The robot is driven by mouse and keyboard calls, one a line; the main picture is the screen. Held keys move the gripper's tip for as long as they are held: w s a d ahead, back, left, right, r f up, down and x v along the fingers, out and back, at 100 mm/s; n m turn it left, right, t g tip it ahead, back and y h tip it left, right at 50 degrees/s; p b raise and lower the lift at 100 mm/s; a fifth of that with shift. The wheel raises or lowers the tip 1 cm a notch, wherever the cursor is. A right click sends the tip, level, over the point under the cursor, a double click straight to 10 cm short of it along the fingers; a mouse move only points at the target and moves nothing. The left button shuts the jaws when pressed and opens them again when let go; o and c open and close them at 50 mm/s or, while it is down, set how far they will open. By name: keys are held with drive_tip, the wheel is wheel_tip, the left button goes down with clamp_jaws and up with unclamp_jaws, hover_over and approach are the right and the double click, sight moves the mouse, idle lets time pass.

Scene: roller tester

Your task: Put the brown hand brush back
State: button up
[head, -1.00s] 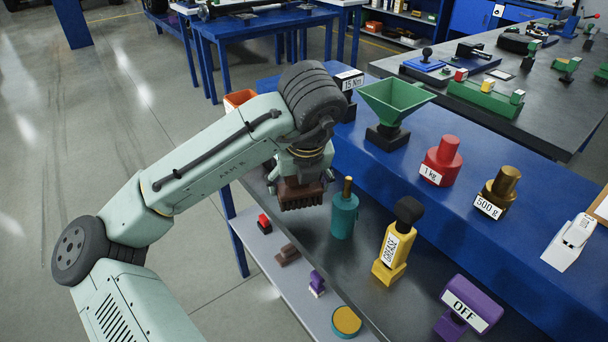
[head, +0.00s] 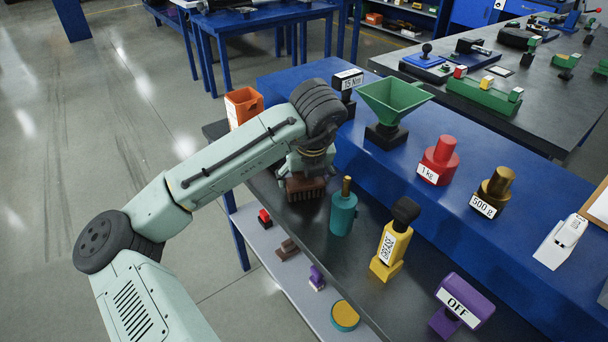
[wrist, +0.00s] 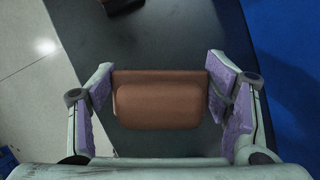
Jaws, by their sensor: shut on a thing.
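The brown hand brush (head: 306,189) is in my gripper (head: 303,172), bristles down, over the far left part of the dark bench top (head: 285,212). I cannot tell whether the bristles touch the surface. In the wrist view the brush's brown back (wrist: 158,105) lies between the two purple-padded fingers of my gripper (wrist: 160,88), which are shut on its ends. The underside of the brush is hidden there. My wrist partly covers the brush's top in the head view.
A teal bottle (head: 342,214) stands right of the brush, then a yellow grease bottle (head: 391,252) and a purple OFF sign (head: 464,303). An orange bin (head: 243,105) is behind my arm. The blue raised ledge (head: 440,200) runs alongside. A dark object (wrist: 122,4) shows at the wrist view's top edge.

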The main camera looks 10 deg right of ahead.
drive_tip(key=o, duration=1)
drive_tip(key=shift+f, duration=0.15)
drive_tip(key=shift+r, duration=0.25)
drive_tip(key=b+v, duration=0.1)
drive_tip(key=v, duration=1.1)
